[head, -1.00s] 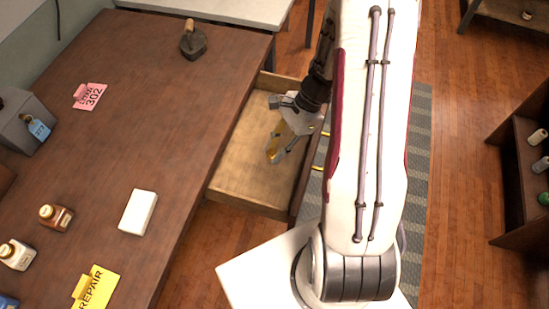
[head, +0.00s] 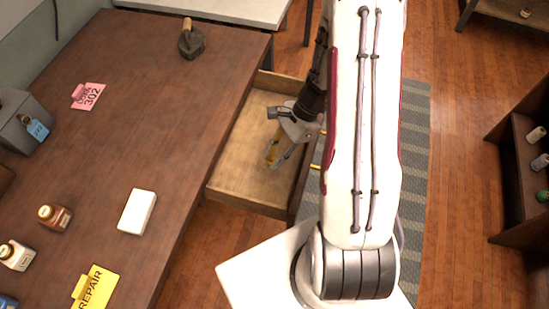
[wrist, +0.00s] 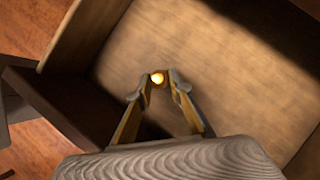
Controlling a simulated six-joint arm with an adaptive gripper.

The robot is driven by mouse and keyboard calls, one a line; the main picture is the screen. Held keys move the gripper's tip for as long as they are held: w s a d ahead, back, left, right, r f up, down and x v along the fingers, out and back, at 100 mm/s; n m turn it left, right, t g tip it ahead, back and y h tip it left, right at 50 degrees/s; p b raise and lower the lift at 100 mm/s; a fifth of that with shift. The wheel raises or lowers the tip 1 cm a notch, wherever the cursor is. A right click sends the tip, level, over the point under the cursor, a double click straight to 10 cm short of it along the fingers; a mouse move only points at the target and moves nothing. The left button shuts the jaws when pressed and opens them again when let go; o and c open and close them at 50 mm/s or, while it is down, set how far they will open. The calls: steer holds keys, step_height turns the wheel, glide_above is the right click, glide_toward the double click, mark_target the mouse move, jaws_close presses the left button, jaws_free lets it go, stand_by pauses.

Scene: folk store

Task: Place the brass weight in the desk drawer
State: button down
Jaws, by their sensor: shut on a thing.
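The desk drawer (head: 232,183) stands pulled out from the dark wooden desk (head: 120,120), and its wooden floor looks bare. In the wrist view the drawer floor (wrist: 220,60) lies below my gripper. My gripper (head: 272,163) reaches down inside the drawer's outline, close to its front panel. In the wrist view my gripper (wrist: 159,84) is shut on the brass weight (wrist: 157,78), a small shiny golden piece between the fingertips. In the head view the weight is hard to make out. I cannot tell whether it touches the drawer floor.
On the desk are an old flat iron (head: 191,42), a pink tag (head: 87,96), a white box (head: 137,212), a brown bottle (head: 54,217) and a yellow repair tag (head: 95,288). A shelf (head: 520,160) stands at the far right. The drawer's walls surround my gripper.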

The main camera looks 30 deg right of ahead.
steer(key=shift+f, duration=1)
steer(key=shift+f, duration=0.15)
steer(key=c, duration=1.8)
jaws_free()
steer(key=shift+v, duration=6.2)
steer(key=shift+a, duration=0.15)
